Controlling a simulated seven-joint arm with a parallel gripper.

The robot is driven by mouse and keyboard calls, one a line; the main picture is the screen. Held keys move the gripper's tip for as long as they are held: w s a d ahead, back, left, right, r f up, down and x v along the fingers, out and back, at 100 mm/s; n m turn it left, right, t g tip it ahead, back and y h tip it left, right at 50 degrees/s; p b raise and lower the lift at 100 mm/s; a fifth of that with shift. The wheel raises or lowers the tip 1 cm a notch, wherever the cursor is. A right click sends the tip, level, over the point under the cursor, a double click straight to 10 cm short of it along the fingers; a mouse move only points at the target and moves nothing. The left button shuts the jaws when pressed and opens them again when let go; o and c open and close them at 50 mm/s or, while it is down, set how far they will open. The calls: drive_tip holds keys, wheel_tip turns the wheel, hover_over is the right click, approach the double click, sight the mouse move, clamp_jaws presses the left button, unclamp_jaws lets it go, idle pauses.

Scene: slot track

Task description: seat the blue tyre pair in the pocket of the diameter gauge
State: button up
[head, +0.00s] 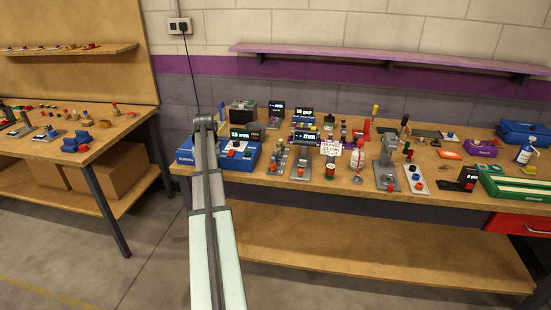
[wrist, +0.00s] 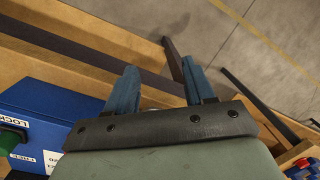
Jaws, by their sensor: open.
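My gripper (wrist: 158,70) is open, with two blue fingers apart and nothing between them in the wrist view. It is over the front edge of the bench, beside a blue box with LOCK and FREE labels (wrist: 45,120). In the head view my arm hides the gripper. Several units with "mm" displays stand on the main bench, one at the left (head: 241,134) and one near the middle (head: 305,137); I cannot tell which is the diameter gauge. Small blue parts show in several places, but they are too small to pick out the blue tyre pair. The pocket is not discernible.
The main bench (head: 300,181) is crowded with small fixtures, posts and a white sign. A green tray (head: 515,187) and a blue case (head: 523,133) are at its right end. A second bench (head: 75,150) with small parts stands at the left. Open floor lies between them.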

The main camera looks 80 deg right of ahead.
sight(276, 150)
drive_tip(key=shift+m+h, duration=0.4)
drive_tip(key=shift+m, duration=0.5)
drive_tip(key=s+d+r, duration=0.4)
drive_tip(key=s, duration=0.1)
drive_tip(key=s+d+r, duration=0.5)
drive_tip(key=shift+r, duration=0.2)
drive_tip(key=s+d+r+m, duration=0.1)
drive_tip(key=s+d+r, duration=0.1)
drive_tip(key=s+d, duration=0.35)
drive_tip(key=s+d+r+m, duration=0.2)
drive_tip(key=s+d+r, duration=0.1)
drive_tip(key=s, duration=0.5)
drive_tip(key=shift+h, duration=0.3)
drive_tip(key=f, duration=1.4)
drive_tip(key=shift+a, duration=0.25)
clamp_jaws()
